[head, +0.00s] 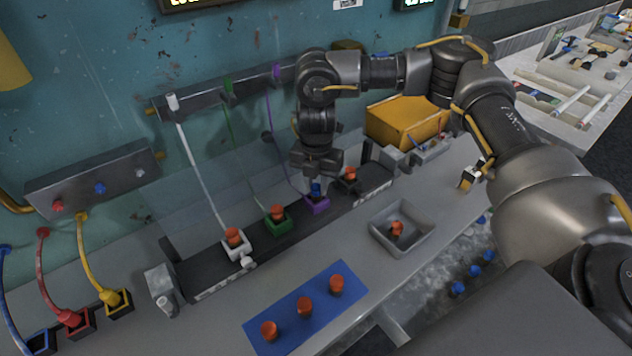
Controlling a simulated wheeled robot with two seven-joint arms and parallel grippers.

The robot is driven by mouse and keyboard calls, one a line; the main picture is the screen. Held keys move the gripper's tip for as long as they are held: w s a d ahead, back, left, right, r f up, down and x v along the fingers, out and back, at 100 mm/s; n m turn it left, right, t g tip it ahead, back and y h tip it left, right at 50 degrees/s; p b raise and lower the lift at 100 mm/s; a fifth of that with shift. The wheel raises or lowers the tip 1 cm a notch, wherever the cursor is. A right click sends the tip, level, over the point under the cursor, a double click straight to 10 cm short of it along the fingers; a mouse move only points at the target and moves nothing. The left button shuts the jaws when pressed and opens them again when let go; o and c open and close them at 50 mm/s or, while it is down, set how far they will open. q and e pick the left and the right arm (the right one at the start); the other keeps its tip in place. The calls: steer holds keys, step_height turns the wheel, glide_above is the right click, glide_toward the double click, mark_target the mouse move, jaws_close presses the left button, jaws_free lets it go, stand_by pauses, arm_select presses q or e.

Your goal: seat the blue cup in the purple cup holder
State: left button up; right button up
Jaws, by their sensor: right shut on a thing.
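My right gripper (316,178) reaches down from above and is shut on the blue cup (316,189). Only a small part of the blue cup shows below the fingers. The cup is at the purple cup holder (318,206), a small square holder on the dark rail at the foot of the purple tube (290,150). The cup appears inside or just above the holder's opening; I cannot tell whether it touches the bottom. My left gripper is not in view.
A green holder (279,227) and a white holder (236,252) with orange cups stand left on the rail. Another orange cup (350,174) is close right. A grey tray (402,246) holds an orange piece. A blue mat (260,331) bears three orange cups.

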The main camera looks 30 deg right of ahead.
mark_target(315, 187)
steer(key=shift+f, duration=0.15)
steer(key=o, duration=1)
step_height(315, 187, up, 12)
steer(key=shift+r+b, duration=0.2)
steer(key=shift+b, duration=0.35)
steer(key=shift+a, duration=0.15)
